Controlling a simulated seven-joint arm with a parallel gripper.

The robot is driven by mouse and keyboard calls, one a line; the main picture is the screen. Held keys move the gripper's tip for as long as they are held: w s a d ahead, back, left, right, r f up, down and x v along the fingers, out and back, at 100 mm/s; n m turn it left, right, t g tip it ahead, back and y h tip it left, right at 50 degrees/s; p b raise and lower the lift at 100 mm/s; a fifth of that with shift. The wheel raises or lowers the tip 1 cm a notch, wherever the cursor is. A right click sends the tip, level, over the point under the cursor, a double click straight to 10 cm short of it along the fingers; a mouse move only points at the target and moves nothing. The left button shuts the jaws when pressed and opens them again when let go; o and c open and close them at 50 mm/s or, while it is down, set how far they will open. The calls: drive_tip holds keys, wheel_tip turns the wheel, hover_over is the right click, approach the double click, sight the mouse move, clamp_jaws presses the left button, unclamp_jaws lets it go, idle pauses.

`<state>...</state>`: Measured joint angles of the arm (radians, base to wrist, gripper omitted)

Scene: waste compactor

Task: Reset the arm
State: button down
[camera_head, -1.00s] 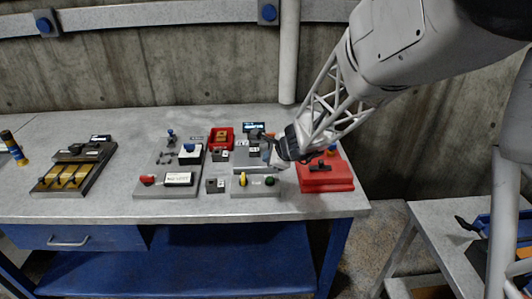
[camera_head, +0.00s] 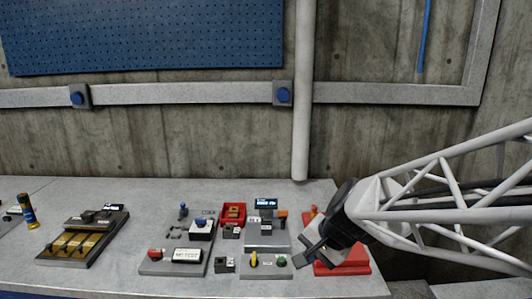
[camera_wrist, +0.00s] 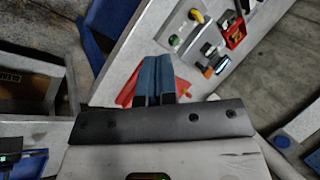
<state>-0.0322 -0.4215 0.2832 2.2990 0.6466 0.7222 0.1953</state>
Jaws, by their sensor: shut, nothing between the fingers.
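My gripper (camera_head: 304,263) comes in from the right in the head view. It is shut and empty, above the bench at the right, between the grey panel with a yellow switch and a green button (camera_head: 265,264) and the red block (camera_head: 345,262). My arm partly hides the red block. In the wrist view the closed fingers (camera_wrist: 155,80) point toward the bench, and part of the red block (camera_wrist: 127,92) shows beside them.
The bench (camera_head: 110,279) also bears a panel with brass-coloured strips (camera_head: 70,246), a grey panel with a red button (camera_head: 160,262), a red bin (camera_head: 233,214) and a small display unit (camera_head: 265,205). A battery-like cylinder (camera_head: 27,212) stands at the left. The wall pipe (camera_head: 302,90) rises behind the bench.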

drive_tip(key=s+d+r+n+h, duration=0.1)
drive_tip(key=s+d+n+h, duration=0.1)
drive_tip(key=s, duration=0.6)
drive_tip(key=s+d+r+n+g+h, duration=0.1)
drive_tip(key=s+d+n+h, duration=0.2)
drive_tip(key=s+d, duration=0.4)
drive_tip(key=shift+s+r+n, duration=0.15)
drive_tip(key=shift+s+n, duration=0.65)
drive_tip(key=shift+s, duration=0.2)
drive_tip(key=c, duration=1.8)
unclamp_jaws()
